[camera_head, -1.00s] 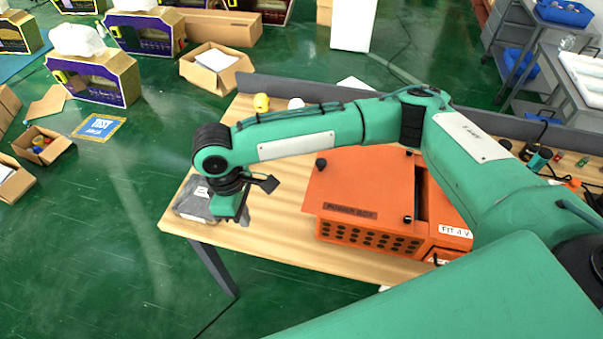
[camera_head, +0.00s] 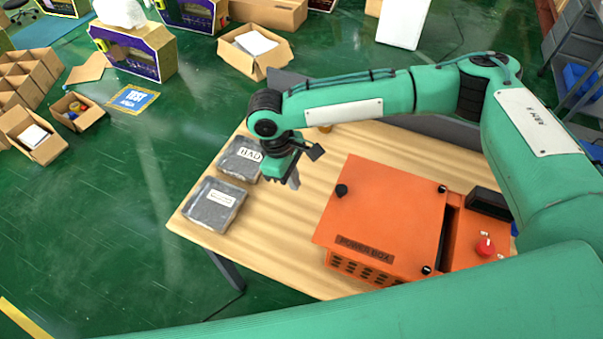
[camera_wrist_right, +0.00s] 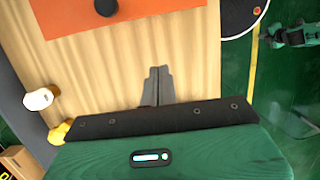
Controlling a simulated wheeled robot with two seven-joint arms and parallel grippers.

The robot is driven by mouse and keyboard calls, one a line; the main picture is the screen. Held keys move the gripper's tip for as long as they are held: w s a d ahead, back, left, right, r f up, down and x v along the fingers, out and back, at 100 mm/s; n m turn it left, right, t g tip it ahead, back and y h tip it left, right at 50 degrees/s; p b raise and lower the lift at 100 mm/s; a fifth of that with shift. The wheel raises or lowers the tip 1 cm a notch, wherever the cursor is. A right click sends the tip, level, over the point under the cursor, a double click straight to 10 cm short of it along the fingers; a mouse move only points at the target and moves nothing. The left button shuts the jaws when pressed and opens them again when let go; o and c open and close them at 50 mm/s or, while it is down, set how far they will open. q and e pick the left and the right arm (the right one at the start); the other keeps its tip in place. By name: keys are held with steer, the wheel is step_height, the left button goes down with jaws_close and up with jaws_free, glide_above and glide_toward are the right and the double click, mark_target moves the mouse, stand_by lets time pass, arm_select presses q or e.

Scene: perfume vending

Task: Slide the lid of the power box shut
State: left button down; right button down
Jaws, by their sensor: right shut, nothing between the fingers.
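The orange power box (camera_head: 470,240) stands on the wooden table. Its flat orange lid (camera_head: 390,215) sticks out to the left, with a dark gap between its right edge and the box's right part. A black knob (camera_head: 341,190) stands near the lid's left edge; the knob also shows in the wrist view (camera_wrist_right: 106,6). My right gripper (camera_head: 293,181) is over the table left of the lid, apart from the knob. Its fingers are together and empty in the wrist view (camera_wrist_right: 157,86). My left gripper is not in view.
Two dark packets, one marked BAD (camera_head: 240,158) and one nearer (camera_head: 213,204), lie at the table's left end. A red button (camera_head: 485,247) sits on the box's right part. A white object (camera_wrist_right: 39,98) and a yellow one (camera_wrist_right: 58,133) show in the wrist view. Bare wood separates the packets and box.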

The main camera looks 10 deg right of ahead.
mark_target(335, 215)
steer(key=s+d+f+p, duration=0.3)
steer(key=d+f+p, duration=0.2)
steer(key=f, duration=0.2)
steer(key=shift+f+p, duration=0.2)
steer(key=shift+p, duration=0.1)
steer(key=shift+s+d, duration=0.7)
steer(key=shift+d, duration=0.3)
steer(key=shift+s+d, duration=0.65)
steer(key=shift+d, duration=0.35)
steer(key=shift+a, duration=0.1)
steer(key=shift+w, duration=0.1)
